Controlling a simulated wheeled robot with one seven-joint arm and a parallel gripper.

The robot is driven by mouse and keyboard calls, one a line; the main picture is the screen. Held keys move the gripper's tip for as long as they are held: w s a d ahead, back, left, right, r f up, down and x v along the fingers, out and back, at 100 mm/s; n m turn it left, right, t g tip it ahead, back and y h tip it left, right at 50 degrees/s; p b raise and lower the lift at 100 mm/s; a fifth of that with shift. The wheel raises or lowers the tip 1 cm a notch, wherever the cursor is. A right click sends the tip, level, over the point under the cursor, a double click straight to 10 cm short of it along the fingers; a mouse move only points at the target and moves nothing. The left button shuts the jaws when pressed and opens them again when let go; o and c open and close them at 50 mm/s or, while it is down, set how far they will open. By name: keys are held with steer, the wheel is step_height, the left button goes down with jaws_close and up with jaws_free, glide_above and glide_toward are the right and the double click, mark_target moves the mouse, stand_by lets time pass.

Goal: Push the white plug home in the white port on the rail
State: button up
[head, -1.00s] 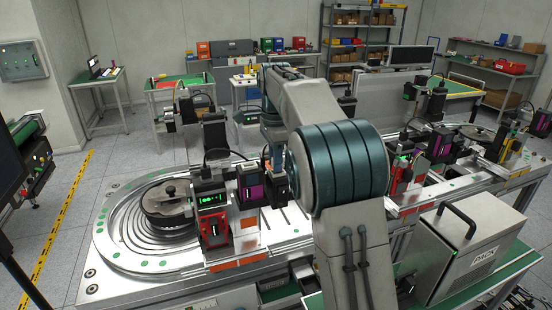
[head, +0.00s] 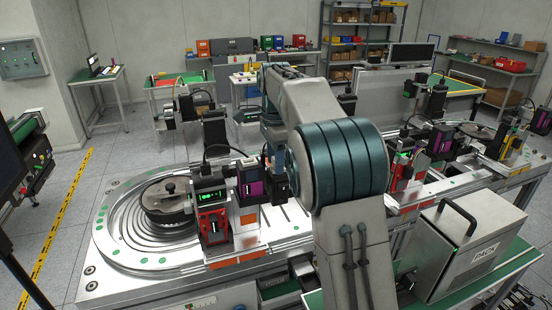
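My arm (head: 343,165) rises from the lower middle of the head view and bends forward over the workbench. Its wrist part (head: 273,130) points down behind the big ribbed joint, close to the right side of a dark module with a purple face (head: 250,184). My gripper's fingers cannot be made out there among the dark parts, so whether they are open or shut does not show. I cannot make out the white plug, the white port or the rail that holds it; they are hidden by my arm or too small.
A grey metal bench carries a round track (head: 135,235) at the left. A red-fronted unit with a green display (head: 211,195) stands left of my wrist. More modules (head: 440,142) stand at the right. A grey PACK case (head: 465,250) sits at the front right, near my arm.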

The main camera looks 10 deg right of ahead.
steer(key=shift+r, duration=0.1)
step_height(320, 180, up, 14)
steer(key=p, duration=0.2)
stand_by(0.3)
steer(key=shift+f, duration=0.2)
steer(key=s+d+f+n+t+b, duration=0.1)
steer(key=s+d+f+n, duration=0.2)
steer(key=s, duration=0.4)
steer(key=s+d+f+n+t+b, duration=0.1)
steer(key=s+d+f+n+b, duration=0.15)
steer(key=s+n, duration=0.4)
steer(key=s+f+n+t, duration=0.1)
steer(key=s+f+n, duration=0.5)
steer(key=s+f, duration=1.1)
steer(key=shift+s+t+b, duration=0.4)
steer(key=shift+s+b, duration=0.05)
steer(key=shift+s, duration=0.15)
steer(key=shift+a+f, duration=0.1)
